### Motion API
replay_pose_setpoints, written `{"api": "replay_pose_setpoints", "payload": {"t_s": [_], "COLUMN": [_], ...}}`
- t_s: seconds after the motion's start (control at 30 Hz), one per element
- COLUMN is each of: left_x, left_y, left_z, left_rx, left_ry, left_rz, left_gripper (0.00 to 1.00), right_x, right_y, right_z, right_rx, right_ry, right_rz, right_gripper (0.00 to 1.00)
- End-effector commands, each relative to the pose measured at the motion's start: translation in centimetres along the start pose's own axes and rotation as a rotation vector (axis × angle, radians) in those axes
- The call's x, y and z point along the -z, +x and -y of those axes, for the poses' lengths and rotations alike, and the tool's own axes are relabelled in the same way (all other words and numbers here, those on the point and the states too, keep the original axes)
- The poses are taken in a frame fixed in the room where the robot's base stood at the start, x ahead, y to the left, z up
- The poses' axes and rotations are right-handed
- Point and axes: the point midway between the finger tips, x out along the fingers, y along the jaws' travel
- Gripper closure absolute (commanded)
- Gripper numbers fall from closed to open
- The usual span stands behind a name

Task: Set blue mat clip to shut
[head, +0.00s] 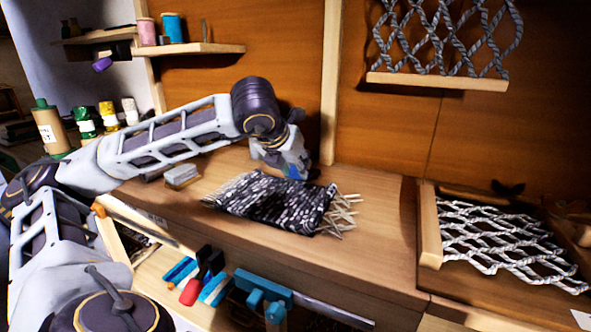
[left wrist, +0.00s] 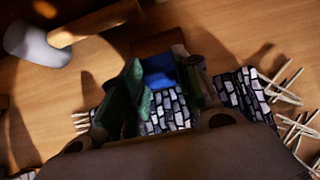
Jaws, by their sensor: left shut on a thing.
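The black and white woven mat (head: 275,200) lies on the wooden bench, with pale fringe sticks at its left and right ends. The blue mat clip (head: 291,172) is at the mat's far edge, mostly hidden by my left gripper (head: 287,173). In the left wrist view the blue clip (left wrist: 158,72) shows between the two dark green fingers of my left gripper (left wrist: 165,95), beside the woven mat (left wrist: 168,112). The fingers are shut on the clip. I cannot tell the clip's own state. My right gripper is in neither view.
A grey block (head: 183,176) lies on the bench left of the mat. An open drawer with blue and red-handled tools (head: 205,275) is below the front edge. A rope net (head: 510,238) on a wooden bar lies at the right. Bare bench (head: 375,215) is right of the mat.

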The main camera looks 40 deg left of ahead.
Motion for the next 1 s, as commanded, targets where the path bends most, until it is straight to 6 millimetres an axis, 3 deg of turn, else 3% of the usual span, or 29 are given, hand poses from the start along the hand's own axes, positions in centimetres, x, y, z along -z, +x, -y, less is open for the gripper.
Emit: {"api": "replay_pose_setpoints", "payload": {"t_s": [0.6,0.63,0.77,1.0], "left_x": [0.16,0.17,0.15,0.12], "left_y": [0.03,0.03,0.03,0.01], "left_z": [0.02,0.02,0.02,0.01], "left_rx": [0.000,0.000,0.000,0.000], "left_ry": [0.001,0.001,0.001,0.000], "left_rz": [0.015,0.015,0.015,0.016], "left_gripper": [0.92,0.66,0.49,0.46], "right_x": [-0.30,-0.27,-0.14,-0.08], "right_y": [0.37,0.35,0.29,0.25], "right_z": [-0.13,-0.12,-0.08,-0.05], "right_rx": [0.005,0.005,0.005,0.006], "right_ry": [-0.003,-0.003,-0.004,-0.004], "right_rz": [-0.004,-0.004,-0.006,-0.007], "right_gripper": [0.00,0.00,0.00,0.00]}}
